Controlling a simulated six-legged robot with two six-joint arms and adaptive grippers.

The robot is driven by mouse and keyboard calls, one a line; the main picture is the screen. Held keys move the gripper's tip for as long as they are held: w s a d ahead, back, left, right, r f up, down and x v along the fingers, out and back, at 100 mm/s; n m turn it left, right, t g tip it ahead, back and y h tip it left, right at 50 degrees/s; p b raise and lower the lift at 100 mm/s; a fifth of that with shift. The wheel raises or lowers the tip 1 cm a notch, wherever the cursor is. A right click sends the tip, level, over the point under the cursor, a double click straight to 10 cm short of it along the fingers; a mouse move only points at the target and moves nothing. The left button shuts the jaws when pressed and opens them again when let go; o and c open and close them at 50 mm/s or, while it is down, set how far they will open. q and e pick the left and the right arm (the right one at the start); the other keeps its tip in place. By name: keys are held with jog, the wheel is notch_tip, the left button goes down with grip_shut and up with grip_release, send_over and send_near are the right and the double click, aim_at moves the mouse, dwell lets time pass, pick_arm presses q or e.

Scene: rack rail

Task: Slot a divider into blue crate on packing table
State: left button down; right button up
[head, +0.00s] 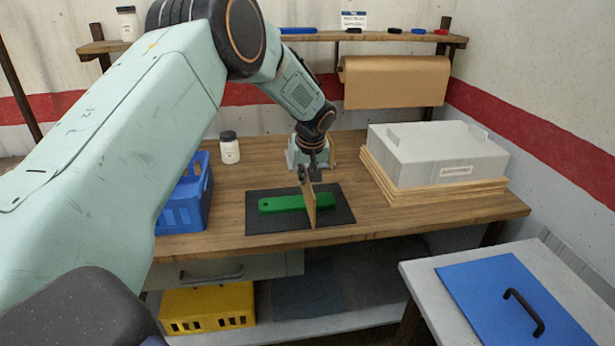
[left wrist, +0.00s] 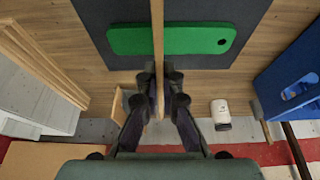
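The divider (head: 309,206) is a thin tan board, held upright and seen nearly edge-on over the dark mat in the head view. My left gripper (head: 311,172) is shut on its upper part. In the left wrist view, the fingers (left wrist: 160,85) press on both sides of the divider (left wrist: 158,35). The blue crate (head: 183,212) stands at the left of the packing table (head: 232,182), partly hidden by my left arm, and left of the gripper. The crate also shows at the right of the left wrist view (left wrist: 268,85). My right gripper is in neither view.
A green board (head: 275,204) lies on the dark mat (head: 340,212) by the divider. A white jar (head: 229,150) stands behind the crate. A grey box (head: 435,160) on stacked boards fills the table's right. A shelf (head: 385,37) and brown paper roll (head: 395,80) are behind.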

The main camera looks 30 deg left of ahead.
pick_arm(q)
notch_tip(320, 180, up, 4)
jog(key=p, duration=0.3)
jog(key=shift+d+r, duration=0.1)
jog(key=shift+r, duration=0.25)
notch_tip(320, 180, up, 3)
jog(key=shift+f+p, duration=0.1)
jog(key=shift+p, duration=1.15)
jog(key=shift+d, duration=0.1)
jog(key=shift+w, duration=0.15)
